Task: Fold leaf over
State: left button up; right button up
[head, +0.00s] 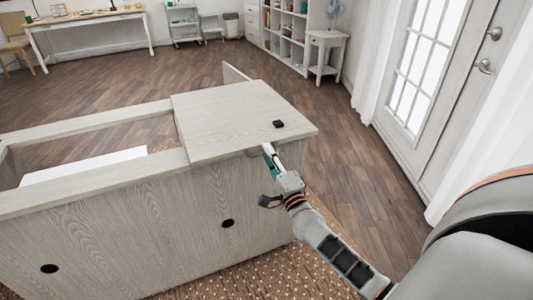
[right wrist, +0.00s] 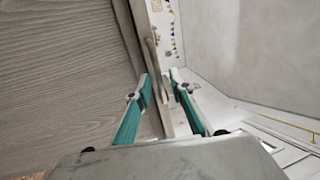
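The leaf (head: 235,115) is a pale wood-grain panel lying flat over the right end of the sewing cabinet (head: 120,235). A small black block (head: 278,124) sits on it near its right front corner. My right gripper (head: 266,151) is at the leaf's front edge, beside a small pale tab (head: 254,152) there. In the right wrist view, the fingers (right wrist: 161,84) stand apart on either side of a thin pale strip, with gaps showing; I cannot tell whether either finger touches it. A wood-grain surface fills the left of that view. My left gripper is out of view.
The cabinet's open well (head: 90,162) lies left of the leaf, with a white panel inside. A thin upright panel (head: 236,73) stands at the far side. The wood floor (head: 345,140) to the right is clear up to the glazed door (head: 420,75) and curtains.

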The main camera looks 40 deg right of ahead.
jog(key=shift+w+d+r, duration=0.1)
jog(key=shift+w, duration=0.45)
grip_shut()
